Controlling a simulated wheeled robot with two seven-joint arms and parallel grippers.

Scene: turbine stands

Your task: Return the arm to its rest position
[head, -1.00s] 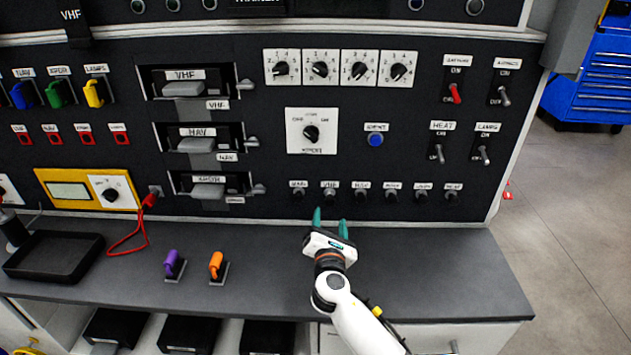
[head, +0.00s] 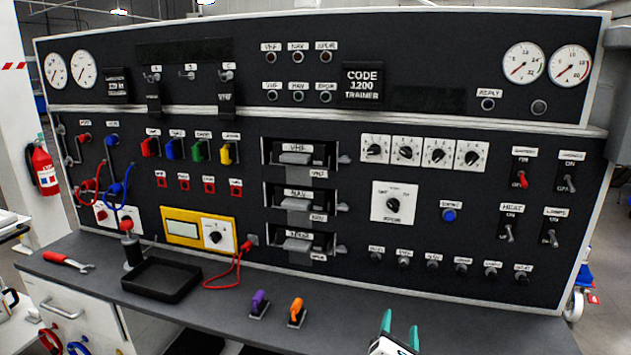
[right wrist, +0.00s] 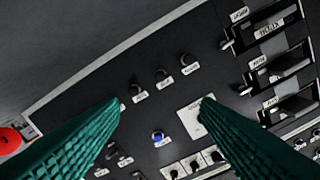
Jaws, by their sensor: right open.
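My right gripper (head: 400,328) shows at the bottom edge of the head view, right of centre, over the grey worktop (head: 345,310). Its two green fingers are apart, with nothing between them. In the right wrist view the open fingers (right wrist: 160,110) frame part of the black panel, with the blue button (right wrist: 158,136) seen between them. The fingers look clear of the panel. Most of the right arm is out of the head view. My left gripper is not in view.
The black panel (head: 345,225) with knobs and switches rises behind the worktop. A purple handle (head: 259,302) and an orange handle (head: 296,311) stand left of the gripper. A black tray (head: 162,280) and a red-handled wrench (head: 68,262) lie farther left. The worktop right of the handles looks bare.

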